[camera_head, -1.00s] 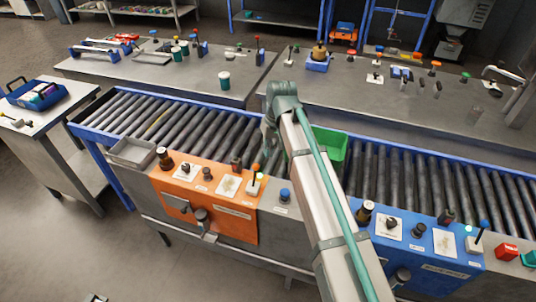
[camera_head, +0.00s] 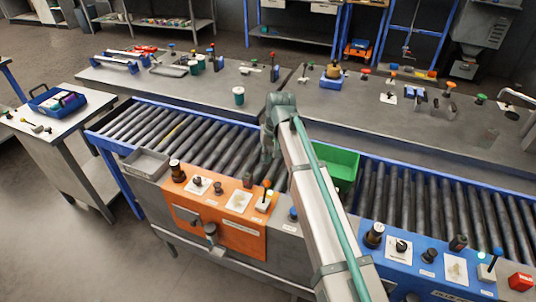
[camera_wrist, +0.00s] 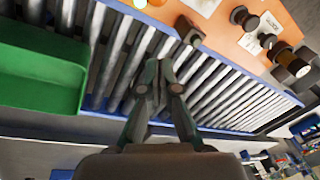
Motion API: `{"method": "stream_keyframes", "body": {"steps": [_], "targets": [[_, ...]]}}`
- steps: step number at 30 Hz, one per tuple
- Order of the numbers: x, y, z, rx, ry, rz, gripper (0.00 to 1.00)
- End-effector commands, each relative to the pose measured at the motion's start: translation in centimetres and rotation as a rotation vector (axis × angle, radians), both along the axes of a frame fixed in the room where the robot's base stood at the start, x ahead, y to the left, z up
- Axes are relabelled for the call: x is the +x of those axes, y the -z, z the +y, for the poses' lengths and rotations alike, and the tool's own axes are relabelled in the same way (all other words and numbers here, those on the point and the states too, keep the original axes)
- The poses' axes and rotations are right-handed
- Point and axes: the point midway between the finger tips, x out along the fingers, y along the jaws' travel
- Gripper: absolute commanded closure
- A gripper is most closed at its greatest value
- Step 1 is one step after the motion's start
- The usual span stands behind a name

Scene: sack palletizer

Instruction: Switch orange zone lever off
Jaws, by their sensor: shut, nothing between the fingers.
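The orange control panel (camera_head: 220,222) stands at the front edge of the roller conveyor, left of my arm in the head view. Its lever (camera_head: 266,188) has an orange tip and a white base, and sits near the panel's right end. The lever stick looks upright or slightly tilted; I cannot tell its setting. In the wrist view the orange panel (camera_wrist: 292,28) is at the top right, and the lever is not clearly visible. My gripper (camera_wrist: 160,84) is shut and empty above the rollers, beyond the panel and apart from it. Its tips are hard to see in the head view.
A green bin (camera_head: 346,168) sits on the conveyor right of my gripper. A blue panel (camera_head: 424,262) with its own lever (camera_head: 491,264) is to the right. Dark knobs (camera_head: 177,171) stand up from the orange panel. A grey tray (camera_head: 146,163) is left of it.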

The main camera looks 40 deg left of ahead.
Motion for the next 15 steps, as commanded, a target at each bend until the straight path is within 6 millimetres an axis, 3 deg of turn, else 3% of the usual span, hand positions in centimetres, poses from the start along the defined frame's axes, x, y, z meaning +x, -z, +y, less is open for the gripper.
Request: {"method": "stream_keyframes", "body": {"steps": [11,15], "targets": [[-0.4,6.7,1.2,-0.001,0.000,0.001,1.00],[-1.9,6.2,-0.5,0.000,0.000,0.000,1.00]]}}
